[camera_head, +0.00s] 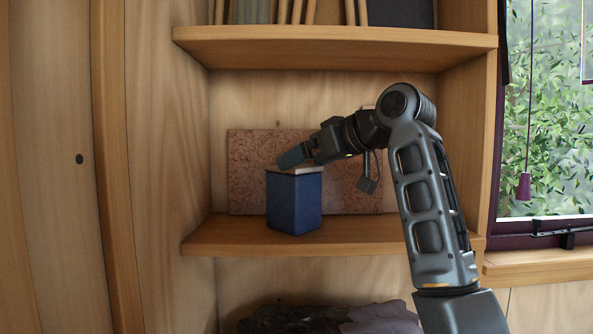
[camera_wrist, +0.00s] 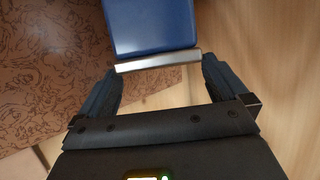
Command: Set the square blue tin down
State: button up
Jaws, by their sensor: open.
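The square blue tin (camera_head: 294,205) stands upright on the middle shelf (camera_head: 350,235), with a pale lid (camera_head: 296,170) on top. My gripper (camera_head: 284,163) is at the tin's top, reaching in from the right. In the wrist view the tin (camera_wrist: 152,25) is at the top, its pale lid edge (camera_wrist: 158,61) lying between the tips of my gripper (camera_wrist: 158,80). The fingers are spread wide, with gaps visible beside the lid edge. The tin's underside is hidden, but its base appears to rest on the shelf.
A brown patterned panel (camera_head: 246,170) leans against the back wall behind the tin. An upper shelf (camera_head: 330,48) with books runs above my arm. Dark cloth-like items (camera_head: 330,318) lie below. A window (camera_head: 545,110) is at right. The shelf left of the tin is clear.

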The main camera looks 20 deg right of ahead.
jog(key=b+v, duration=0.1)
jog(key=v, duration=0.7)
jog(key=shift+b, duration=0.3)
jog(key=shift+f, duration=0.1)
